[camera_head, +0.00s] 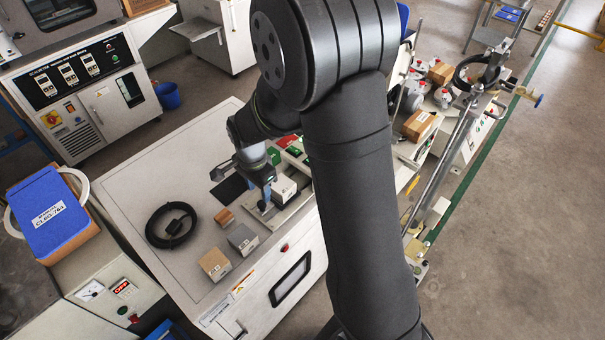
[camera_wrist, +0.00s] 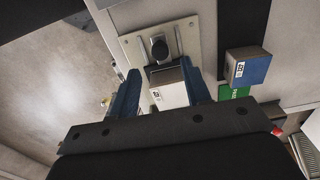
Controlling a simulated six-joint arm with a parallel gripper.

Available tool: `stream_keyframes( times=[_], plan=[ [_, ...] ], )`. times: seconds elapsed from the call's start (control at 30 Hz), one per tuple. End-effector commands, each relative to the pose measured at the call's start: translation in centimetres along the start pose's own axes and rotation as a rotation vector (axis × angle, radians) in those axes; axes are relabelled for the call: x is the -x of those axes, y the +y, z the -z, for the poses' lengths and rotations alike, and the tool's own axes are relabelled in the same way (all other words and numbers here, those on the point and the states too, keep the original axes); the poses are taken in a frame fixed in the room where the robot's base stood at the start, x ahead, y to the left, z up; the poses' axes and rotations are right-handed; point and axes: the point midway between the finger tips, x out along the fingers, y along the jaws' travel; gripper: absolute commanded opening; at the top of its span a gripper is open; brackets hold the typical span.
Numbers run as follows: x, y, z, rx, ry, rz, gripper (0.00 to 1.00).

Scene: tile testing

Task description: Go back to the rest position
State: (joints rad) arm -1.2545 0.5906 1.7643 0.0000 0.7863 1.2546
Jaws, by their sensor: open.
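My gripper (camera_head: 265,195) hangs over the white machine top (camera_head: 140,185), partly hidden behind my own arm in the head view. In the wrist view its two blue fingers stand apart, so my gripper (camera_wrist: 160,67) is open. I cannot tell whether the fingers touch the block. In the head view a pale block (camera_head: 284,187) sits close beside the gripper.
A blue-topped block (camera_wrist: 249,67) lies by a green pad (camera_wrist: 234,91). A brown block (camera_head: 225,216), grey block (camera_head: 242,238), tan block (camera_head: 214,263) and black cable coil (camera_head: 171,226) lie on the machine top. A cluttered bench (camera_head: 466,125) stands to the right.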

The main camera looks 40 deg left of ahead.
Motion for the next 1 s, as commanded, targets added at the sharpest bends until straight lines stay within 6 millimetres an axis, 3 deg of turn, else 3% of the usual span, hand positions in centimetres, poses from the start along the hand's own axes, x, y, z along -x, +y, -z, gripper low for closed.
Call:
stream_keyframes(
  times=[0.4,0.83,1.0],
  plan=[
    [-0.1,0.0,0.0,0.0,0.0,-0.001,0.44],
    [-5.4,0.1,0.0,0.0,-0.001,-0.004,0.44],
    [-5.9,0.0,0.8,-0.001,0.0,0.001,0.44]
  ],
)
